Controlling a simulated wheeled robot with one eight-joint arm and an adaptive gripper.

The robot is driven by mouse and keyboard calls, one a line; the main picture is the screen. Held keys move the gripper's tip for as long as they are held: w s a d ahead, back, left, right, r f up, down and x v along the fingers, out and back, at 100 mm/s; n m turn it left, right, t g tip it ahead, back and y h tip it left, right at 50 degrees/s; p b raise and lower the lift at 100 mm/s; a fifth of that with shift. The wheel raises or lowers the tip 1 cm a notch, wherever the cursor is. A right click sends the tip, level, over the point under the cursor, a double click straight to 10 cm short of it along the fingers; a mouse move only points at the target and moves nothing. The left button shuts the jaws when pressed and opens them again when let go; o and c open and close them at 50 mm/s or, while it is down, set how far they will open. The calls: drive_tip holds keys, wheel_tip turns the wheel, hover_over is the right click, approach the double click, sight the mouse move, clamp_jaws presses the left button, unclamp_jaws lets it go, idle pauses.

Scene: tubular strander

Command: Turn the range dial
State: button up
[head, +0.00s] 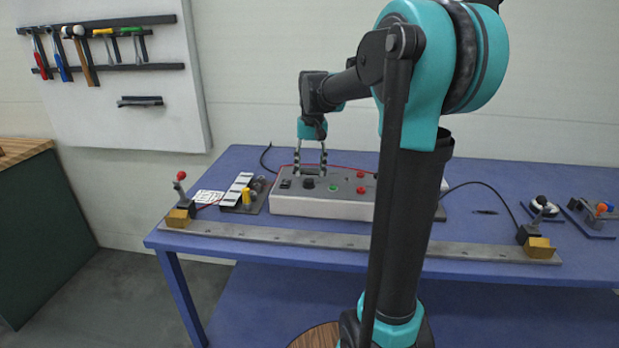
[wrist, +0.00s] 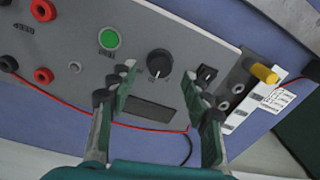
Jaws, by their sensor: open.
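The range dial is a round black knob (wrist: 159,63) with a light pointer mark, on the sloped grey face of a control box (wrist: 205,45). In the head view the knob (head: 308,183) sits on the left part of the box (head: 322,205). My gripper (wrist: 158,82) is open, its two fingers apart on either side of the dial in the wrist view, with nothing held. In the head view my gripper (head: 310,170) points down above the box, just behind the dial. Whether the fingertips touch the panel cannot be told.
Beside the dial are a green button (wrist: 109,38) and a black rocker switch (wrist: 205,75). Red terminals (wrist: 43,75) and a red wire lie near. A metal rail (head: 350,243) with clamps runs along the front of the blue table (head: 240,162).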

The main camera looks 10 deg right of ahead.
sight(309, 180)
drive_tip(key=shift+f, duration=1.6)
clamp_jaws()
